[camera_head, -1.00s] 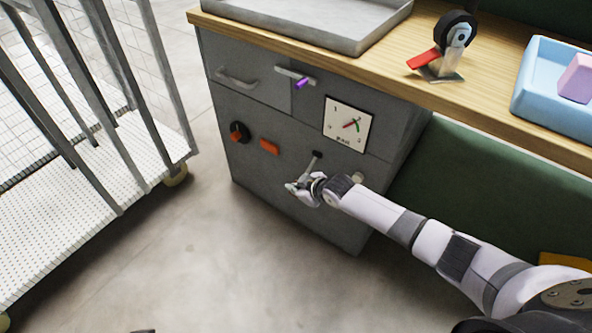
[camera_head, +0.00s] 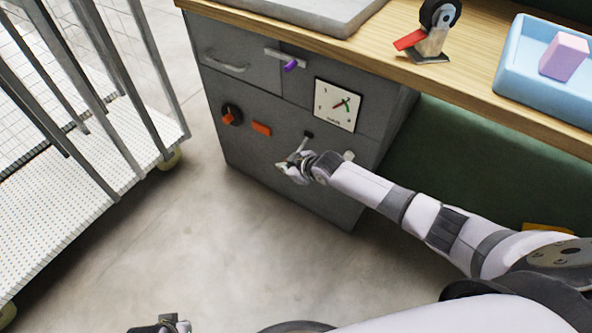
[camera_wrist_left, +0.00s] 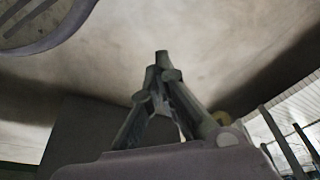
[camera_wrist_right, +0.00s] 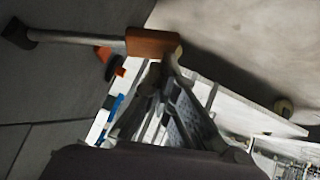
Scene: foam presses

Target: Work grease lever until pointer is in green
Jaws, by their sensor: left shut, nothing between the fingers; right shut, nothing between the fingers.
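The grease lever is a grey rod (camera_head: 302,146) slanting down-left from a dark pivot on the grey cabinet front. In the right wrist view its brown grip (camera_wrist_right: 153,42) lies just past my fingertips; whether they touch is unclear. My right gripper (camera_head: 284,167) is shut and empty at the lever's lower end; its fingers also show in the right wrist view (camera_wrist_right: 158,68). The white square gauge (camera_head: 334,104) above has a small pointer by a green mark; whether it lies within the green cannot be told. My left gripper (camera_wrist_left: 161,62) is shut and empty, away from the lever.
A dark knob (camera_head: 231,115) and an orange part (camera_head: 262,129) are left of the lever; a pale knob (camera_head: 348,156) is right. A purple-tipped handle (camera_head: 290,65) is above. A barred trolley (camera_head: 115,165) stands left. Open floor lies in front of the cabinet.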

